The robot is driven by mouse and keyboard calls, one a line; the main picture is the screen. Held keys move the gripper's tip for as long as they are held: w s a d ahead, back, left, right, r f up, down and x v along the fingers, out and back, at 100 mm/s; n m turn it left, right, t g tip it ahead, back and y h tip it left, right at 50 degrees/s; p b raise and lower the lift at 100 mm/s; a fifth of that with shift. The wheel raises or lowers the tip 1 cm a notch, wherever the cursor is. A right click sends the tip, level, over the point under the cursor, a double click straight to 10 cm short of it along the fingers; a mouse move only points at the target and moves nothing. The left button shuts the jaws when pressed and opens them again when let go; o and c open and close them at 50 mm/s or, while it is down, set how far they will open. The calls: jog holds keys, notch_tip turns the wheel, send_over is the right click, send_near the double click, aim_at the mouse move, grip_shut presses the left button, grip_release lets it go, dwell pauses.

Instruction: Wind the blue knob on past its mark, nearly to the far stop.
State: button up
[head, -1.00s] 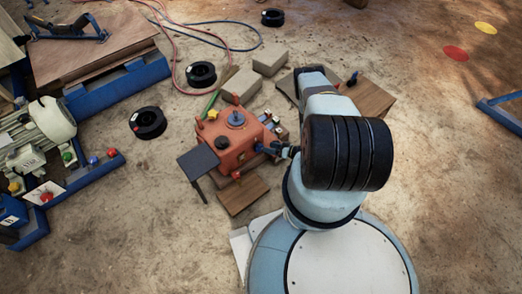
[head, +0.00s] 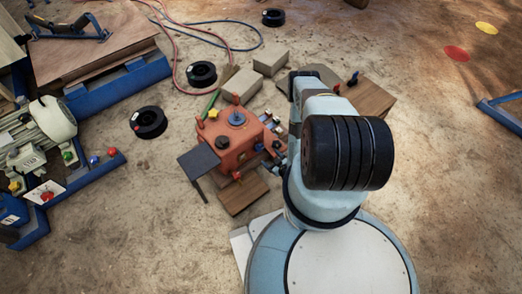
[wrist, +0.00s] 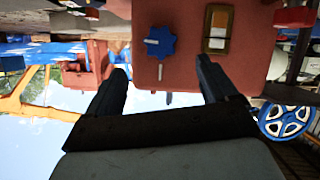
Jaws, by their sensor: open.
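The blue knob (wrist: 160,42) is a lobed star shape on the orange box's (wrist: 185,75) face in the wrist view. A white pointer bar shows on the knob, pointing left in that view. A short pale mark is on the face just below it. In the head view the blue knob (head: 259,147) is small on the right side of the orange box (head: 228,150). My gripper (wrist: 161,66) is open and empty, its two dark fingers apart, one on each side of the knob in the picture and seemingly short of it. In the head view my arm mostly hides the gripper.
A tan rocker switch (wrist: 218,30) sits beside the knob. A blue handwheel (wrist: 285,120) is at the wrist view's right. A dark plate (head: 198,160) projects left of the box. Wooden blocks (head: 270,62) and black rings (head: 148,122) lie around on the sandy floor.

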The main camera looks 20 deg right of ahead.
aim_at(261, 149)
jog(key=x, duration=1.1)
jog(key=c, duration=1)
jog(key=shift+m+g+y, duration=0.3)
jog(key=shift+m+y, duration=0.6)
jog(key=shift+m, duration=0.3)
jog(key=o, duration=1)
jog(key=v, duration=1.3)
jog(key=shift+s, duration=0.35)
jog(key=shift+d+r, duration=0.1)
jog(key=shift+d, duration=0.05)
